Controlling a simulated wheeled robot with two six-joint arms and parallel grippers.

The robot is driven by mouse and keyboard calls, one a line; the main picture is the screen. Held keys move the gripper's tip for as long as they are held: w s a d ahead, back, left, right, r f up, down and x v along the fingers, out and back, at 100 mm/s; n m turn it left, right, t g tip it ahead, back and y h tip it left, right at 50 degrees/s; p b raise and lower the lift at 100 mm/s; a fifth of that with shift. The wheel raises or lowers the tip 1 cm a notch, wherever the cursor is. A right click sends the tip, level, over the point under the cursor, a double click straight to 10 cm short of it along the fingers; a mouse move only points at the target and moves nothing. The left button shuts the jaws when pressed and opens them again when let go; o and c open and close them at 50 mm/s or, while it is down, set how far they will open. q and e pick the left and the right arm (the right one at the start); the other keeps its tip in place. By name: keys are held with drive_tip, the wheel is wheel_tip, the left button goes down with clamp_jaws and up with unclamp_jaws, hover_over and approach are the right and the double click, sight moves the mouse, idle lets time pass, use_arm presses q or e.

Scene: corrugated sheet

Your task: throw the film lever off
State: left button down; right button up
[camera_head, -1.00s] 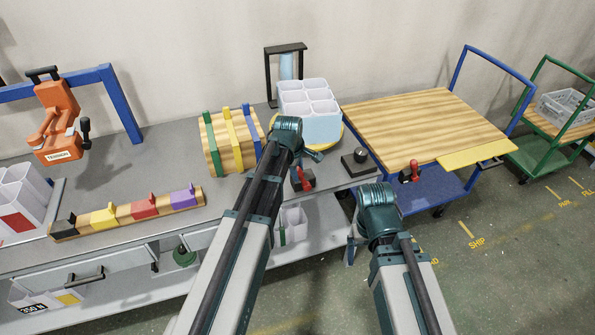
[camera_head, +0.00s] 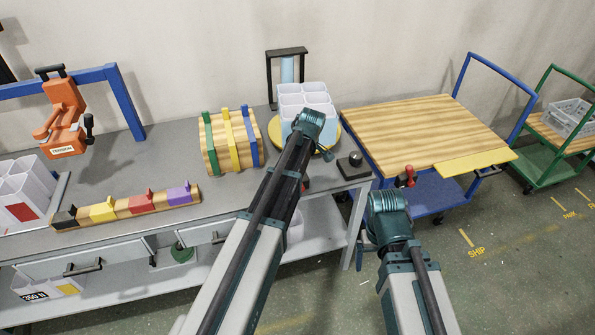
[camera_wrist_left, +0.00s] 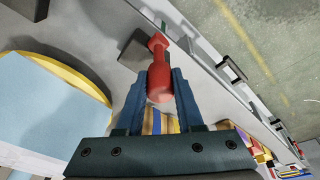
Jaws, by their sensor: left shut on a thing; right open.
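The red lever handle (camera_wrist_left: 158,72) shows in the left wrist view between the two blue fingers of my left gripper (camera_wrist_left: 160,88), which is shut on it. A dark grey base (camera_wrist_left: 133,50) shows beside the handle. In the head view only a bit of red (camera_head: 306,183) shows behind my left arm at the bench's front right, so the lever's tilt cannot be told there. My right gripper (camera_head: 364,246) is open and empty, in front of the bench's right end, partly hidden by its own wrist. The film itself cannot be made out.
A black knob box (camera_head: 351,165) stands on the bench corner. White bins (camera_head: 305,98) stand on a yellow-edged round plate behind my left arm. A strapped wooden crate (camera_head: 228,140) is left of it. A blue cart (camera_head: 425,128) with another red handle (camera_head: 405,177) stands right.

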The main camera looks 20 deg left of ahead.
use_arm(q)
drive_tip(key=shift+w+d+f+g+y+b, duration=0.15)
drive_tip(key=shift+w+d+g+y+b, duration=0.3)
drive_tip(key=shift+d+y+b, duration=0.25)
drive_tip(key=shift+w+d+f+g+y+b, duration=0.15)
drive_tip(key=shift+w+d+g+y+b, duration=0.2)
drive_tip(key=shift+d+g+y+b, duration=0.35)
drive_tip(key=shift+w+d+f+g+y+b, duration=0.15)
drive_tip(key=shift+w+d+g+y+b, duration=0.35)
drive_tip(key=shift+y+b, duration=0.3)
drive_tip(key=shift+s, duration=0.1)
drive_tip(key=c, duration=0.5)
unclamp_jaws()
drive_tip(key=shift+c, duration=0.2)
drive_tip(key=shift+r, duration=0.1)
